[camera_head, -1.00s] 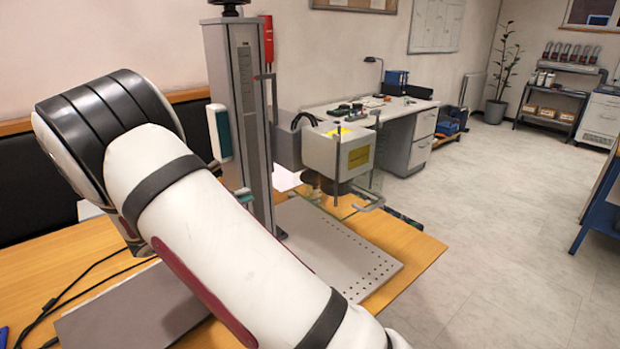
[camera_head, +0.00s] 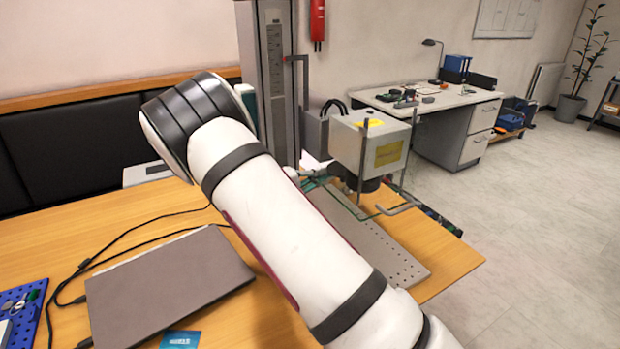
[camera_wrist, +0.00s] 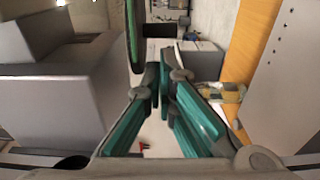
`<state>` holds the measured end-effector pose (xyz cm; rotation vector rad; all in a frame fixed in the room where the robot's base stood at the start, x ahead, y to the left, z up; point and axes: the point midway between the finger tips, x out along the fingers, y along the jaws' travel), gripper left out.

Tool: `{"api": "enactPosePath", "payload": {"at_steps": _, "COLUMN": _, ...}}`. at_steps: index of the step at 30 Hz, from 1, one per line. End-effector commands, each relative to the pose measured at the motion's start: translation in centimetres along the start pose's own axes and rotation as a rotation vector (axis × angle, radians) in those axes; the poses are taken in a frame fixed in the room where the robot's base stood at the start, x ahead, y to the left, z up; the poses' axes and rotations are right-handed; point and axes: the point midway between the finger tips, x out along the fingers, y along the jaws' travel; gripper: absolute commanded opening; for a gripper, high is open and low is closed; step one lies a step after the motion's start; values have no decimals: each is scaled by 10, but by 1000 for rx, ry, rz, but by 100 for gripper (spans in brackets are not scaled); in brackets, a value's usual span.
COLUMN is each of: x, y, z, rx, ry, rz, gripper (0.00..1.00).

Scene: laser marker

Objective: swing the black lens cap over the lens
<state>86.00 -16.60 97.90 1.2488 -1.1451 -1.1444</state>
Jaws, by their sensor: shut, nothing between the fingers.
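The light grey laser head (camera_head: 372,148) hangs from a column (camera_head: 270,70) above the perforated plate (camera_head: 395,262). A dark round lens part (camera_head: 370,184) shows under it, and I cannot tell lens from cap there. In the wrist view the grey housing (camera_wrist: 50,105) fills the left side. A small dark part (camera_wrist: 158,46) shows just beyond my fingertips; whether it is the cap is unclear. My gripper (camera_wrist: 166,75) is shut and empty, with teal finger pads.
A greenish clear guard with metal rods (camera_head: 395,210) surrounds the space under the head. A green edge (camera_wrist: 132,35) runs close to my fingertips. A closed grey laptop (camera_head: 168,285), cables and a blue pegboard (camera_head: 22,312) lie on the wooden table (camera_head: 120,225).

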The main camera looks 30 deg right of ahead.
Motion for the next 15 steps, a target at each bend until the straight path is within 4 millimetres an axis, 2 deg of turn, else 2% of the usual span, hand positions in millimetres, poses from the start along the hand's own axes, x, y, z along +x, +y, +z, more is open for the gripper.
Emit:
{"api": "enactPosePath", "payload": {"at_steps": 6, "x": 22, "y": 0, "z": 0, "rx": -1, "ry": 0, "rz": 0, "gripper": 0}}
{"api": "enactPosePath", "payload": {"at_steps": 15, "x": 25, "y": 0, "z": 0, "rx": 0, "ry": 1, "rz": -1, "gripper": 0}}
